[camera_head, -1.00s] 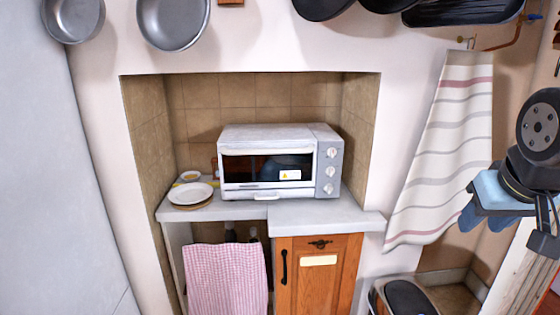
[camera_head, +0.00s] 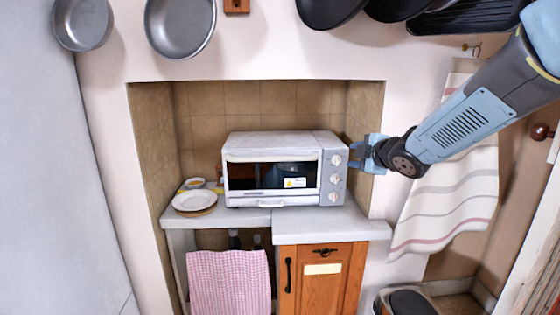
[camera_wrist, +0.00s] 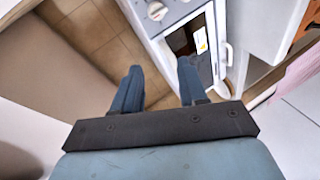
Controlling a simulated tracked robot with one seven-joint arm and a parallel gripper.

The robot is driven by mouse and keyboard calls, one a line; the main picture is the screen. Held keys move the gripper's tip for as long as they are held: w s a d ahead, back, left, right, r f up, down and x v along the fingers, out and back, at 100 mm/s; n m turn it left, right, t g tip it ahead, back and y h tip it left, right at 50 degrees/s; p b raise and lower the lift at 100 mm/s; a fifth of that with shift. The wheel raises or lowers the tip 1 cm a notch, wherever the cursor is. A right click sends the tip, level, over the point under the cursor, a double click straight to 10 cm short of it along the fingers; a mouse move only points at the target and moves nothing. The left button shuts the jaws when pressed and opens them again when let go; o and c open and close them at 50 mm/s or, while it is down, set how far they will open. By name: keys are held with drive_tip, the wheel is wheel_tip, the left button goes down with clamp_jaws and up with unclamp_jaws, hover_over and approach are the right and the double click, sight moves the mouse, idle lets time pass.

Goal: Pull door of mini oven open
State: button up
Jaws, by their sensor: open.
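The white mini oven (camera_head: 268,138) stands on the grey counter in a tiled niche. My gripper (camera_head: 353,155) is open and empty, just right of the oven's knob panel in the head view. In the wrist view, my gripper's blue fingers (camera_wrist: 160,82) are spread apart. Whether a finger touches the oven is unclear.
White plates (camera_head: 194,201) lie left of the oven on the counter (camera_head: 325,228). A pink checked cloth (camera_head: 228,283) hangs below, beside a wooden cabinet (camera_head: 322,283). A striped towel (camera_head: 450,205) hangs behind my arm at right. Pans (camera_head: 180,25) hang above.

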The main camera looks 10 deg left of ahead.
sight(277, 159)
drive_tip(key=w+a+f+n+g+y, duration=0.1)
drive_tip(key=w+a+n+y, duration=0.1)
drive_tip(key=a, duration=0.5)
drive_tip(key=w+a+f+n+g+y, duration=0.2)
drive_tip(key=a+n, duration=0.1)
drive_tip(key=a, duration=0.5)
drive_tip(key=w+a+f+n+g+y, duration=0.1)
drive_tip(key=w+a+f+n+y, duration=0.1)
drive_tip(key=a, duration=0.6)
drive_tip(key=shift+w+a+f+n+y, duration=0.15)
drive_tip(key=shift+w+a+n+y, duration=0.1)
drive_tip(key=shift+n+y, duration=0.35)
drive_tip(key=shift+d, duration=0.1)
clamp_jaws()
